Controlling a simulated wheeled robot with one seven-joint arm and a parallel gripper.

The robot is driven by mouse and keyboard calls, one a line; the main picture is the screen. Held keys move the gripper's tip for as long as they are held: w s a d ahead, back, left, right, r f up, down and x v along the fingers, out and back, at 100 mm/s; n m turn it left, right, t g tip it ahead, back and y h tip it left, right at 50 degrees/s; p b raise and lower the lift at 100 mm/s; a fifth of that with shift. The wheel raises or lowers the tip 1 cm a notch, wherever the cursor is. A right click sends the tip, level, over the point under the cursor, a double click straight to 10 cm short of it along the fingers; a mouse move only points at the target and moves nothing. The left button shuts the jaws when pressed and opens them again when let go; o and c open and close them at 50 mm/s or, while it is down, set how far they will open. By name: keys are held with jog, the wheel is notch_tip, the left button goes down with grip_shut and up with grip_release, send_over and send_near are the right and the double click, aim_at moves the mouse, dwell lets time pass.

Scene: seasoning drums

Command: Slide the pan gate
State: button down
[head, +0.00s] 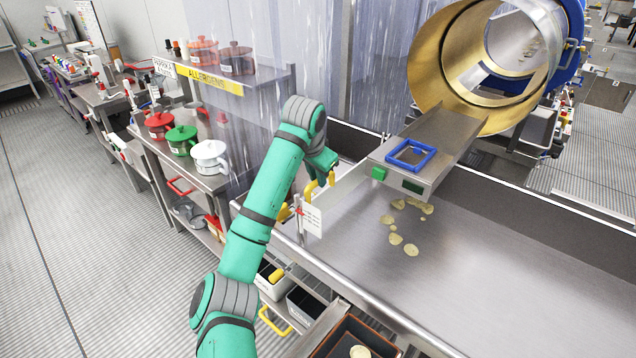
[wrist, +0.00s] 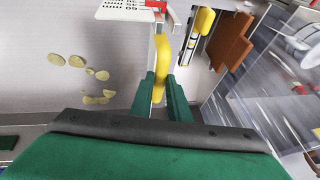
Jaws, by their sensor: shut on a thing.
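The pan gate (head: 345,192) is a pale upright plate standing across the steel pan (head: 440,270), near its left end. A yellow handle (head: 311,190) sits at its near left side, partly hidden by my arm. In the wrist view the yellow handle (wrist: 162,55) stands between the green fingers of my gripper (wrist: 163,90), which is shut on it. A white label card with a red clip shows beside the handle in both views. In the head view my arm's end hides most of the gripper.
Several chips (head: 400,225) lie in the pan right of the gate. A steel chute with a blue frame (head: 410,153) hangs over the pan below a brass drum (head: 450,60). Lidded pots (head: 209,155) stand on a bench at left, beside a clear strip curtain.

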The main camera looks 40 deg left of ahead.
jog(key=c, duration=1.7)
grip_release()
jog(key=shift+f, duration=0.1)
jog(key=v, duration=1)
jog(key=shift+s+r, duration=0.2)
jog(key=shift+r, duration=0.15)
